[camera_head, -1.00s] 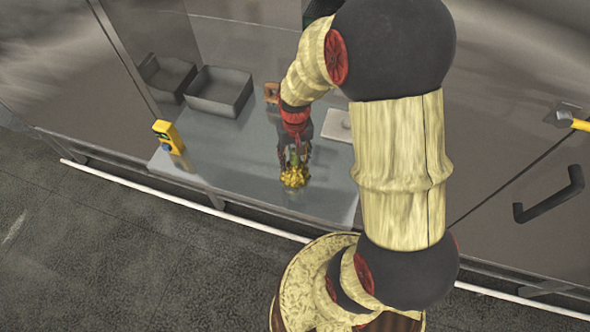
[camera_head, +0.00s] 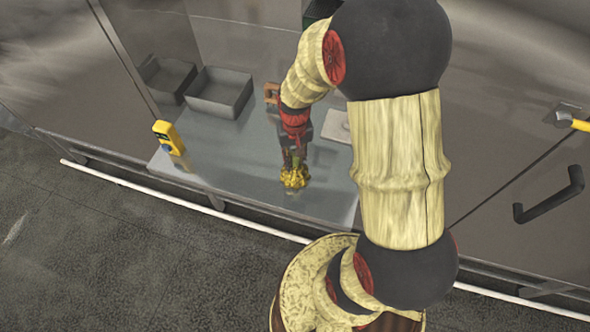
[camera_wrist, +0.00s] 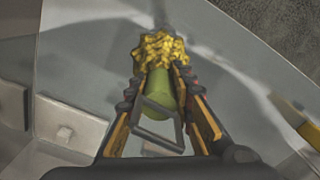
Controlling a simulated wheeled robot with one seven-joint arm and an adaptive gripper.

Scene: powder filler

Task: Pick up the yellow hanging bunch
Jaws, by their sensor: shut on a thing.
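The yellow hanging bunch (camera_head: 294,177) is a knobbly yellow cluster at the front middle of the grey table. In the wrist view the yellow cluster (camera_wrist: 160,48) is at the far end of a green stem-like part (camera_wrist: 160,95). My gripper (camera_head: 293,160) is above and around the bunch, pointing down. In the wrist view the fingers of my gripper (camera_wrist: 160,88) are shut on the green part, one on each side. I cannot tell whether the bunch touches the table.
Two dark grey bins, one of them open-topped (camera_head: 220,92), stand at the back left of the table (camera_head: 225,155). A yellow device (camera_head: 168,137) is at the left front edge. A pale flat block (camera_head: 337,126) lies right of my gripper. A brown object (camera_head: 271,92) stands behind it.

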